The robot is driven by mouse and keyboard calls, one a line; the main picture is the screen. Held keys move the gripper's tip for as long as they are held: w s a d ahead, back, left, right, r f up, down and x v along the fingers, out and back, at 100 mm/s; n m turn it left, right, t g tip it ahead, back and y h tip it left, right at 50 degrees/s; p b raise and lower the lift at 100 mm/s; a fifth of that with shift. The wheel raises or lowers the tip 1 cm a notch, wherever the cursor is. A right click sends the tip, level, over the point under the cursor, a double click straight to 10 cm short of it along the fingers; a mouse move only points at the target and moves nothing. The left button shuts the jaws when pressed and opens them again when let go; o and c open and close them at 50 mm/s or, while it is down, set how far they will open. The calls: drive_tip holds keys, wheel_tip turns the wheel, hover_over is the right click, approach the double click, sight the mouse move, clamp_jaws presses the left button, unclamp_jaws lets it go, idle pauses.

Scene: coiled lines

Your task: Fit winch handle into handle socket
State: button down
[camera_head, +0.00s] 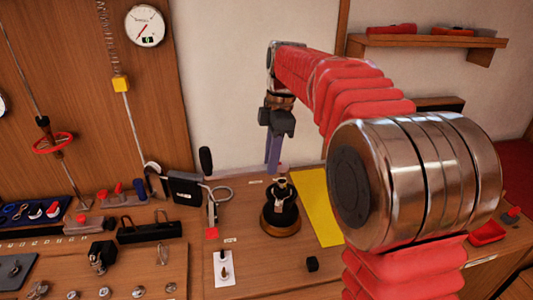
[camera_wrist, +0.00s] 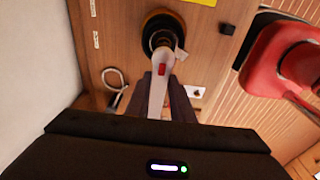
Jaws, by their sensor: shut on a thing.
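The winch (camera_head: 281,220), a black drum on a brown round base with a metal top, stands on the bench. In the wrist view the winch (camera_wrist: 152,27) is at the top centre. My gripper (camera_head: 272,168) points down above and slightly left of it. In the wrist view my gripper (camera_wrist: 166,98) is shut on the winch handle (camera_wrist: 160,57), a pale metal bar with a red mark. The bar's far end overlaps the winch top. The socket is hidden behind it, and I cannot tell whether the handle sits in it.
A metal loop (camera_head: 220,194) and an upright black-gripped tool (camera_head: 206,162) stand left of the winch. A yellow sheet (camera_head: 318,203) lies to its right, and a small black cube (camera_head: 312,264) in front. A white card (camera_head: 224,269) lies front left.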

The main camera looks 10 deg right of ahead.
drive_tip(key=shift+f, duration=0.8)
drive_tip(key=shift+d+f, duration=0.1)
drive_tip(key=shift+f, duration=1.2)
idle(1.2)
drive_tip(key=c, duration=1.2)
unclamp_jaws()
drive_tip(key=shift+o, duration=0.2)
drive_tip(key=shift+r, duration=2.55)
drive_tip(key=shift+r, duration=0.1)
wheel_tip(320, 180, up, 13)
drive_tip(key=d, duration=0.2)
drive_tip(key=shift+r, duration=0.15)
